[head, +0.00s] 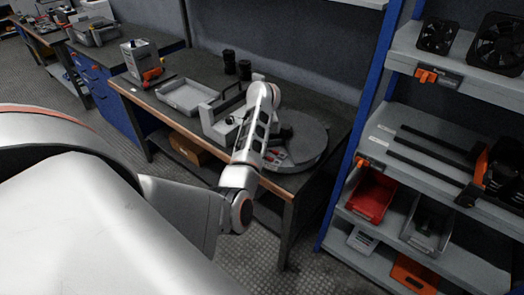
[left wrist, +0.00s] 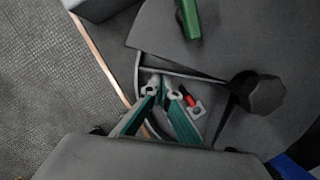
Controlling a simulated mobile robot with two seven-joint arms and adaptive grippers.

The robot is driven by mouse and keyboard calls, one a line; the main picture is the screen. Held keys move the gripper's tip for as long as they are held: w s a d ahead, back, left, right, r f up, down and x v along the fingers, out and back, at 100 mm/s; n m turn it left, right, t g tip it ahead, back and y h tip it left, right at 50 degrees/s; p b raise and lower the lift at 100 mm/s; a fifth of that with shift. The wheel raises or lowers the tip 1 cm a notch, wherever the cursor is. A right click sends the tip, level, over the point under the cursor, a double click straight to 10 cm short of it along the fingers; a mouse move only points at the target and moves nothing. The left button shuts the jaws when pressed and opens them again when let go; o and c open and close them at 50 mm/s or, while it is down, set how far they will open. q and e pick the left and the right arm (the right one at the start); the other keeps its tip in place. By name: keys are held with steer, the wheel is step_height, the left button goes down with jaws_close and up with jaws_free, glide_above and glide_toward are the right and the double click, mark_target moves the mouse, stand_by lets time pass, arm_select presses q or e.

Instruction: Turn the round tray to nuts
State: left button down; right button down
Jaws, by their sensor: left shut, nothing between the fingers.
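The round tray (head: 308,140) is a dark grey disc on the right end of the workbench. It fills much of the left wrist view (left wrist: 225,45), with a black knob (left wrist: 258,92) standing on it and a wedge-shaped opening. A small red and white item (left wrist: 191,101) shows in that opening; I cannot tell nuts there. My left gripper (left wrist: 162,85) is shut and empty, with its fingertips over the opening; I cannot tell whether they touch anything. In the head view my left arm covers part of the tray and hides the gripper. My right gripper is in neither view.
A green piece (left wrist: 188,18) shows over the tray's top. On the workbench (head: 290,182) a shallow grey tray (head: 186,97) and black cylinders (head: 229,62) stand left of the round tray. A shelf with red (head: 371,197) and grey bins stands at the right.

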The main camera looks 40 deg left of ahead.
arm_select(q)
steer(key=shift+w+a+m, duration=0.25)
steer(key=shift+a+m, duration=0.15)
steer(key=shift+w+a, duration=0.25)
steer(key=shift+a, duration=0.15)
steer(key=shift+w+a+b, duration=0.1)
steer(key=shift+b, duration=0.2)
steer(key=shift+r, duration=0.1)
